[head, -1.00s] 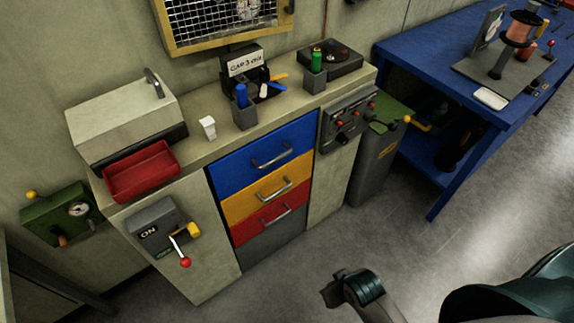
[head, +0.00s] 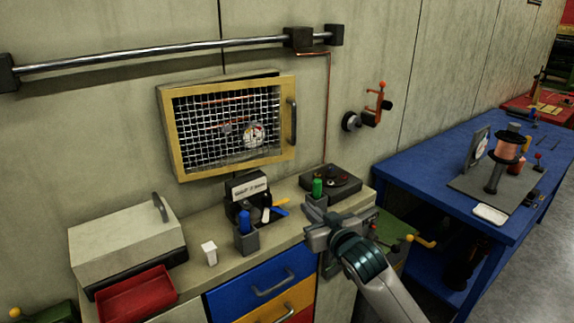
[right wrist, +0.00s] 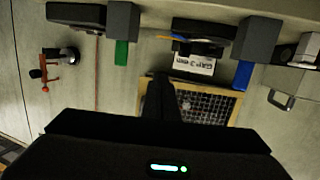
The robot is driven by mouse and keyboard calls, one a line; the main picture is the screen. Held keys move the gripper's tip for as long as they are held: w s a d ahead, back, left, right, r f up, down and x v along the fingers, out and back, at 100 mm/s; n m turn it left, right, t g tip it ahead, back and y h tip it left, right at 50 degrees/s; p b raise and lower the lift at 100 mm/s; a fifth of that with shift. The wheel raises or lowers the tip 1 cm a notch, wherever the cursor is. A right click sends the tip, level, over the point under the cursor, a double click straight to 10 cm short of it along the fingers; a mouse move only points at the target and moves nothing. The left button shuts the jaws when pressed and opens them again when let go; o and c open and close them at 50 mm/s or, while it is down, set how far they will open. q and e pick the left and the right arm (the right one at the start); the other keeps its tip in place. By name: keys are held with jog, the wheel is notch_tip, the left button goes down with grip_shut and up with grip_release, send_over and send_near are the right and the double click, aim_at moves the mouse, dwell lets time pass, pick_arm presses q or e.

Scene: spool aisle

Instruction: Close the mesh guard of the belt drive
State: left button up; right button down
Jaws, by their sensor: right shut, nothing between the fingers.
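The mesh guard (head: 177,145) is a yellow frame with wire mesh and a dark handle (head: 292,121) on its right side, on the wall above the bench. A dark strip of the box behind shows above its top edge, so it seems slightly ajar. Belt drive parts (head: 254,134) show through the mesh. My right gripper (head: 318,233) is shut and empty, below and right of the guard, by the bench's front edge. In the right wrist view, upside down, its dark fingers (right wrist: 158,92) partly cover the guard (right wrist: 235,108). My left gripper is out of view.
On the bench stand a grey box (head: 124,243), a red tray (head: 134,296), a white cup (head: 209,252), holders with a blue (head: 244,221) and a green cylinder (head: 317,187), and a dark device (head: 333,182). A rail (head: 150,53) runs above. The air before the guard looks clear.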

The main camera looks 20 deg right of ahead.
jog(key=w+d+r+t+y, duration=0.1)
jog(key=w+r, duration=0.3)
jog(key=r, duration=0.4)
jog(key=shift+r+t, duration=0.3)
jog(key=shift+t, duration=0.1)
jog(key=shift+w, duration=0.15)
jog(key=p, duration=0.5)
send_near(282, 147)
jog(key=w, duration=0.4)
jog(key=shift+w+a+r, duration=0.15)
jog(key=shift+w+a, duration=0.1)
jog(key=shift+a, duration=0.05)
jog(key=shift+w+a, duration=0.15)
jog(key=shift+w, duration=0.75)
jog(key=shift+f, duration=0.2)
